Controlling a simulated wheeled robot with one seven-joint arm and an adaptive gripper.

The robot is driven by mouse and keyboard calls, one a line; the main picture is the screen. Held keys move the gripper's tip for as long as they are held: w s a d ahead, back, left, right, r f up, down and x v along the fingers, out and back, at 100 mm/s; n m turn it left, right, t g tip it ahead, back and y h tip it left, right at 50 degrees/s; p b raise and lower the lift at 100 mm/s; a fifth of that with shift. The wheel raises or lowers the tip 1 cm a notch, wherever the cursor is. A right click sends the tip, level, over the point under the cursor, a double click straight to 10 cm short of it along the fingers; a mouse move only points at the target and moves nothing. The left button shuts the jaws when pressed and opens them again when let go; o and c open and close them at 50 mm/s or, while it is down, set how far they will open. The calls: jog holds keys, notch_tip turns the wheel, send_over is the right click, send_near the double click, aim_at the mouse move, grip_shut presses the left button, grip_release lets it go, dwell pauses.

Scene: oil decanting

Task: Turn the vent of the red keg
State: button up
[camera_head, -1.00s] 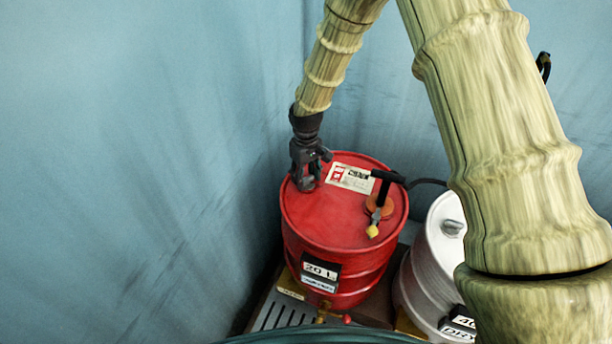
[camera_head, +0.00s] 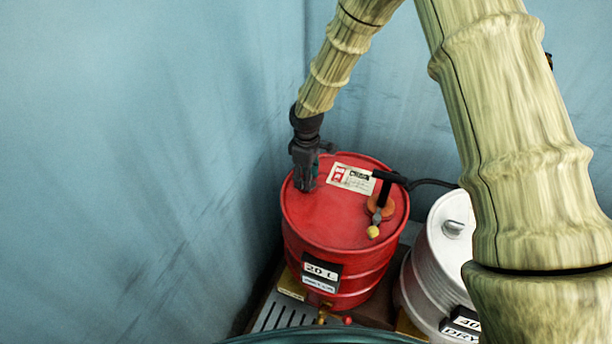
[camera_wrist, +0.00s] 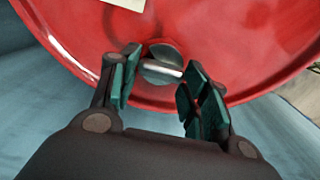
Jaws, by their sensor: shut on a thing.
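The red keg (camera_head: 335,225) stands upright in the corner, its label reading 20 L. Its vent is a round grey cap with a pale bar across it (camera_wrist: 161,68), near the rim of the lid in the wrist view. My gripper (camera_head: 305,186) points down at the back left of the lid. In the head view the gripper hides the vent.
A black handle with an orange base (camera_head: 380,205) and yellow tip stands on the keg's lid, with a hose leading right. A silver keg (camera_head: 430,265) stands close at the right. A slatted tray (camera_head: 283,315) lies below. Blue walls are close behind and left.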

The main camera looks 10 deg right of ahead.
dwell(0.3)
jog(key=o, duration=1)
notch_tip(320, 180, up, 12)
dwell(0.4)
